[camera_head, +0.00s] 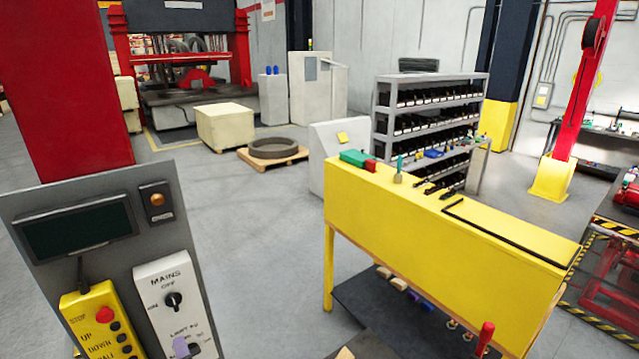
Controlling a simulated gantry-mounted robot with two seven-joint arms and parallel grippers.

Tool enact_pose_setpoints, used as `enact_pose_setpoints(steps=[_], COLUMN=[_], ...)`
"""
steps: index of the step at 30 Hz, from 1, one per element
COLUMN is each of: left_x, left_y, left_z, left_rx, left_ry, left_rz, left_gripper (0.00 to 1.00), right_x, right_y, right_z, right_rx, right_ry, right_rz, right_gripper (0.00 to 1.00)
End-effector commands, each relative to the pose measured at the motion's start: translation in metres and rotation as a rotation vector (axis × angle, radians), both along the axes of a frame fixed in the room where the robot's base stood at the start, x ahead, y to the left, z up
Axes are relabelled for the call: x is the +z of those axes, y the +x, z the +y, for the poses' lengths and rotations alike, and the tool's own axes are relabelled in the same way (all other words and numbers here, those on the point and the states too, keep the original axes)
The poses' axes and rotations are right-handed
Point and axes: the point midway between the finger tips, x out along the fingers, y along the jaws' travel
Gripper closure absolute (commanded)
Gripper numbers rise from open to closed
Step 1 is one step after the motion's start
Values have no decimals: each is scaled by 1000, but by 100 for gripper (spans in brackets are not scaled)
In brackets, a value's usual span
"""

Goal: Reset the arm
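Neither of my grippers shows in the head view, and no part that I can be sure is my arm is in sight. A grey control panel (150,230) stands at the near left. It carries a dark screen (78,228), an orange button (157,199), a yellow pendant (98,325) with a red stop button (104,314) and UP and DOWN labels, and a white mains switch box (172,285) with black knobs. A purple piece (181,347) covers part of the lower switch. No valve can be made out.
A yellow workbench (420,245) with tools on top stands at centre right. Behind it is a grey shelf rack (435,77). A red post (585,90) rises at the right. A wooden crate (226,127) and a pallet with a ring (274,148) sit farther back. The floor between is clear.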

Motion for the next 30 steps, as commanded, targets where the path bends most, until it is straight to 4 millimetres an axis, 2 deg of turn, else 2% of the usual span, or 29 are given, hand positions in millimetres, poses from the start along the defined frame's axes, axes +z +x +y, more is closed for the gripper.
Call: enact_pose_setpoints(steps=[1, 3, 6, 9, 12, 14, 18, 22, 24, 26, 30], left_x=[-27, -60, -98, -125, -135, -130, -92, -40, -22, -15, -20], left_y=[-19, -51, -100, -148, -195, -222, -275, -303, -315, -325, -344], left_z=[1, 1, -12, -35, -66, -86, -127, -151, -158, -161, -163], left_rx=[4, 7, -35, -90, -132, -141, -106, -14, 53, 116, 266], left_ry=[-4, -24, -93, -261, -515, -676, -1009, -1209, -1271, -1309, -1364], left_rz=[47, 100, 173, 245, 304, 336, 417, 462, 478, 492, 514], left_gripper=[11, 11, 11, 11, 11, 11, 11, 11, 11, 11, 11], right_x=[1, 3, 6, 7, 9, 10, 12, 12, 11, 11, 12], right_y=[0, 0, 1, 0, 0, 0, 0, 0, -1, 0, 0], right_z=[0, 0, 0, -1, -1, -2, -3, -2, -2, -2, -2], right_rx=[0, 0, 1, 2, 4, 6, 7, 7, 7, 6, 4], right_ry=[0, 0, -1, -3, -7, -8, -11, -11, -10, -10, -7], right_rz=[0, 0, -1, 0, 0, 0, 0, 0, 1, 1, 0], right_gripper=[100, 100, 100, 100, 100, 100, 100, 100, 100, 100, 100])
